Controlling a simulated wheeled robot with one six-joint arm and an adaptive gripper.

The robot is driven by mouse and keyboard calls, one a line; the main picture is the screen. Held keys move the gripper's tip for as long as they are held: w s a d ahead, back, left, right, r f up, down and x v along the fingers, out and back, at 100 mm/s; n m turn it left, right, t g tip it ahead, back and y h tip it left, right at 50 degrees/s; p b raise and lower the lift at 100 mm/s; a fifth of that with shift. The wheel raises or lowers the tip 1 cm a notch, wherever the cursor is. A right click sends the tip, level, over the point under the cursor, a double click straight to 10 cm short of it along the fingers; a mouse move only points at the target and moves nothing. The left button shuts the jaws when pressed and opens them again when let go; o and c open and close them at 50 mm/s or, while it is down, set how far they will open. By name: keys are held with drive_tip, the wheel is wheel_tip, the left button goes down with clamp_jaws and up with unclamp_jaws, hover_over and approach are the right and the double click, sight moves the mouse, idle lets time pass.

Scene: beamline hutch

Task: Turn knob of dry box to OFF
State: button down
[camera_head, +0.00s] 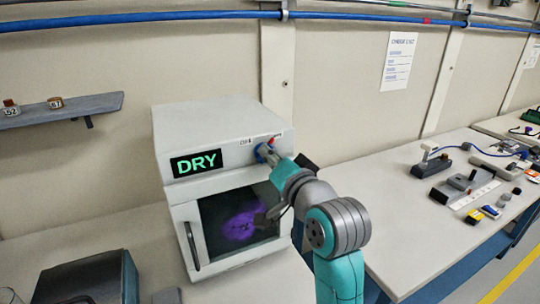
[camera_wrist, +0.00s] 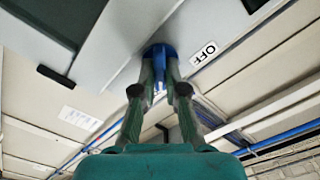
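The dry box (camera_head: 225,127) is a white cabinet on the bench, with a lit green DRY display (camera_head: 196,162) and a dark window glowing purple. Its blue knob (camera_wrist: 158,50) is on the front panel, right of the display. My gripper (camera_wrist: 160,74) has one finger on each side of the knob and appears shut on it. A white OFF label (camera_wrist: 203,53) is beside the knob in the wrist view. In the head view my gripper (camera_head: 267,155) covers most of the knob, so its pointer direction cannot be told.
A wall shelf (camera_head: 70,108) with small labelled jars is at the left. A teal-sided grey object (camera_head: 95,280) stands at the front left. A second bench (camera_head: 400,200) with instruments and small items is at the right. A checklist (camera_head: 399,60) hangs on the wall.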

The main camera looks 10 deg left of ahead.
idle(0.4)
drive_tip(key=shift+s+a+n, duration=0.1)
drive_tip(key=shift+a+n, duration=0.05)
drive_tip(key=shift+n, duration=4.35)
drive_tip(key=shift+s+a+n, duration=0.1)
drive_tip(key=shift+a+n, duration=0.05)
drive_tip(key=shift+n, duration=4.35)
drive_tip(key=c, duration=1.5)
unclamp_jaws()
